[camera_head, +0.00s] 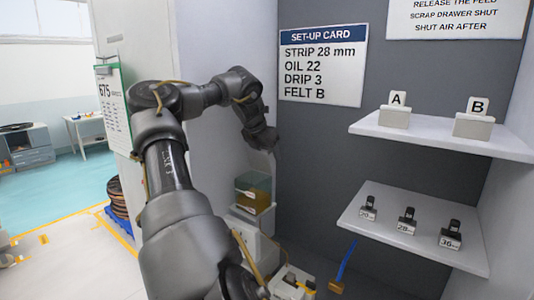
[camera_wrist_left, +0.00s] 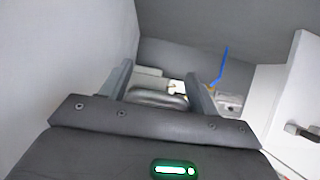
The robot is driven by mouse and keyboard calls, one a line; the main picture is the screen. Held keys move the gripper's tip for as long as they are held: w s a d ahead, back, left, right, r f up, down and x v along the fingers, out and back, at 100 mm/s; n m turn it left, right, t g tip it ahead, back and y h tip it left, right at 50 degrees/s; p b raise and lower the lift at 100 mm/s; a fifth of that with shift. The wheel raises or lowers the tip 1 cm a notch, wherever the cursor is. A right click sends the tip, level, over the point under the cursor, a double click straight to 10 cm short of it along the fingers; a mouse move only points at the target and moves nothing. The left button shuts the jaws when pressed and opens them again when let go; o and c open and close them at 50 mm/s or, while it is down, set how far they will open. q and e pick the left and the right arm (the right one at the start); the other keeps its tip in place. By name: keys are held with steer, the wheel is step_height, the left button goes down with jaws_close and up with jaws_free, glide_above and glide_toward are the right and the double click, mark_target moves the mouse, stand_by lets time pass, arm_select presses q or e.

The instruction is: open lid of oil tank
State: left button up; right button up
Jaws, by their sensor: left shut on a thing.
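The oil tank (camera_head: 253,192) is a small clear box with amber oil in it, standing against the left wall of the station in the head view. My left gripper (camera_head: 273,150) reaches down from above and to the right of the tank's top. My right gripper is not in view.
A shelf (camera_head: 440,138) with blocks A and B and a lower shelf (camera_head: 400,240) with several small labelled dies are on the right. A set-up card (camera_head: 322,65) hangs on the back wall. A blue-handled tool (camera_head: 347,262) stands below.

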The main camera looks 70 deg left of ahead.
arm_select(q)
steer(key=shift+d+f, duration=0.15)
steer(key=shift+f, duration=0.25)
steer(key=o, duration=1.1)
steer(key=shift+o, duration=1.4)
steer(key=shift+w+a, duration=0.1)
steer(key=shift+a, duration=0.1)
steer(key=shift+r, duration=0.1)
steer(key=shift+r, duration=0.1)
step_height(320, 180, up, 9)
steer(key=b, duration=0.3)
glide_above(258, 155)
steer(key=a, duration=0.1)
steer(key=shift+w+f, duration=0.2)
steer(key=shift+s+r, duration=0.1)
steer(key=shift+r, duration=0.25)
steer(key=shift+c, duration=0.3)
